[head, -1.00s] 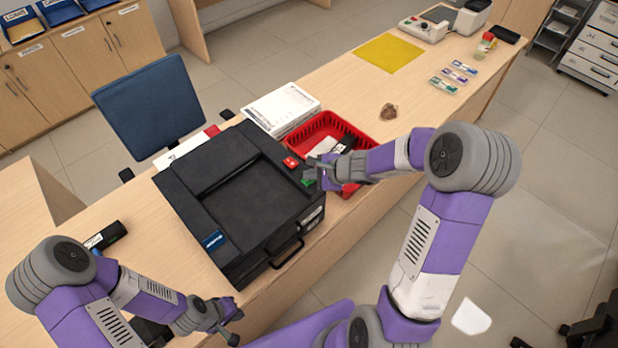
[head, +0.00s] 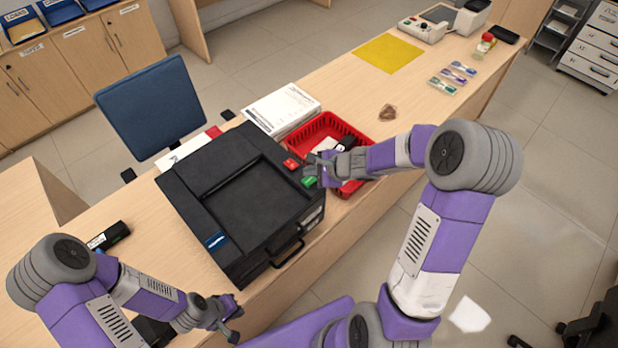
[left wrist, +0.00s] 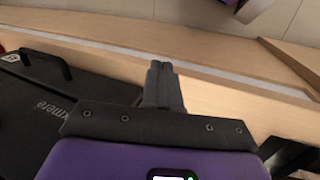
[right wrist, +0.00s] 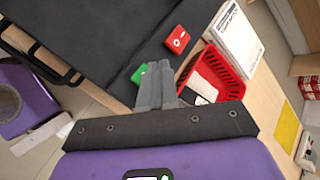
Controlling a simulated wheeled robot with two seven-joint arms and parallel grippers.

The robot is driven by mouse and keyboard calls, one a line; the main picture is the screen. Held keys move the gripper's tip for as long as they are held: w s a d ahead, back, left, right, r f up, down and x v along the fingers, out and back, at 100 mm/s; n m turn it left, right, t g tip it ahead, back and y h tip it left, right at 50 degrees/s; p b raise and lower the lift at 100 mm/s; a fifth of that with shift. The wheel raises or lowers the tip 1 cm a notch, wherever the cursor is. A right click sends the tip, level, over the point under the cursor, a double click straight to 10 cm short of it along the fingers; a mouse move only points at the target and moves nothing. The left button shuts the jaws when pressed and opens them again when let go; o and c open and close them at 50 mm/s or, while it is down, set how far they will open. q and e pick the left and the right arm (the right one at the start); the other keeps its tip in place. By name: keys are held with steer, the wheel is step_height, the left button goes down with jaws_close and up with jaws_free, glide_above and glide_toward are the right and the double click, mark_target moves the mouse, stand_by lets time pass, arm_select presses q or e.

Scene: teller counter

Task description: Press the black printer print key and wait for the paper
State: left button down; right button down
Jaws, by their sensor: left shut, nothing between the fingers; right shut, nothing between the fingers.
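The black printer (head: 245,195) stands on the counter in the head view. On its right edge are a red key (head: 291,164) and a green key (head: 309,181). My right gripper (head: 314,168) is shut and empty, its tips close by the green key. In the right wrist view the green key (right wrist: 138,74) lies just left of the fingertips (right wrist: 156,68), and the red key (right wrist: 177,39) lies beyond them. I cannot tell whether the tips touch the printer. My left gripper (head: 235,325) is shut and empty at the counter's front edge. No printed sheet shows on the printer.
A red basket (head: 352,135) with items inside sits right behind the right gripper. A paper stack (head: 282,108) lies behind the printer. A black stapler-like item (head: 107,236) lies at left. The counter beyond the basket is mostly clear up to a yellow mat (head: 388,53).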

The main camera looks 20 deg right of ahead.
mark_target(311, 182)
steer(key=shift+r+p, duration=1.6)
steer(key=shift+r, duration=0.6)
steer(key=shift+f, duration=0.1)
